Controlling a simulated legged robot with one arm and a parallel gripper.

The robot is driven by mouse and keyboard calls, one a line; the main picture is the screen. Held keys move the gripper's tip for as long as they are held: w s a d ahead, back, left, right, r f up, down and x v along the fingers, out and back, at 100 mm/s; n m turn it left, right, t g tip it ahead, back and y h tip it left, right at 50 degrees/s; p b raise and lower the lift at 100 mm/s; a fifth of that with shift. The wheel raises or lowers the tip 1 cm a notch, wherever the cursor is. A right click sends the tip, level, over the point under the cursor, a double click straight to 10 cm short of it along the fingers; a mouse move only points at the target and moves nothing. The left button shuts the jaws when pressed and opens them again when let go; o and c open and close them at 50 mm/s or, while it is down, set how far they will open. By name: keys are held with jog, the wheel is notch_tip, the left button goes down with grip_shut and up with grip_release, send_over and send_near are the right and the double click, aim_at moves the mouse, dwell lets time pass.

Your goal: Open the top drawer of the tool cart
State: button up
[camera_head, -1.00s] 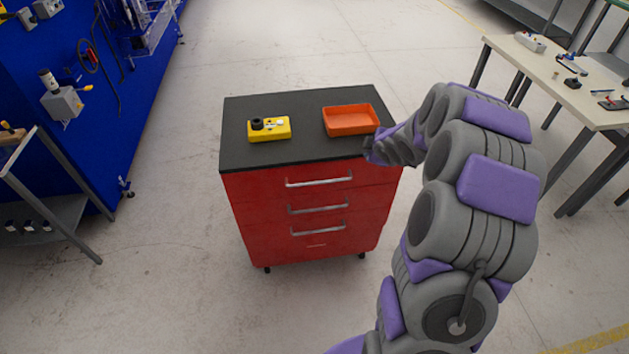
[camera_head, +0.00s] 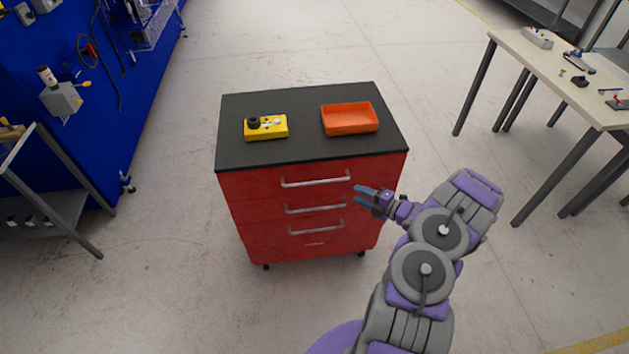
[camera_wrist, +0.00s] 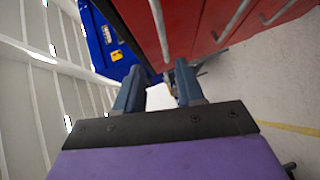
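The red tool cart (camera_head: 256,211) stands in the middle of the head view, with a black top and three silver drawer handles. All its drawers look closed. The top drawer's handle (camera_head: 317,180) runs across the upper front. My gripper (camera_head: 360,194) is in front of the cart, right of the handles, its fingers pointing left. It is open and empty. In the wrist view my gripper's two blue fingers (camera_wrist: 155,88) stand apart with nothing between them. The cart's red front and silver handles (camera_wrist: 233,20) fill the upper right there.
A yellow device (camera_head: 266,128) and an orange tray (camera_head: 350,118) rest on the cart's top. A blue pegboard wall (camera_head: 60,60) and a grey shelf stand on the left. A workbench (camera_head: 545,75) stands on the right. The floor around the cart is clear.

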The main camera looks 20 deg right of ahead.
aim_at(319, 183)
jog(key=shift+n+y, duration=0.3)
jog(key=b+x, duration=0.1)
jog(key=x, duration=0.4)
jog(key=b+x, duration=0.1)
jog(key=x, duration=0.5)
jog(key=a+b+x, duration=0.1)
jog(key=x, duration=0.4)
jog(key=shift+a+f+b, duration=0.3)
jog(key=shift+a+f, duration=0.05)
jog(key=shift+f, duration=0.1)
jog(key=shift+c, duration=0.3)
jog(key=shift+s, duration=0.1)
grip_shut()
jog(key=shift+f, duration=0.1)
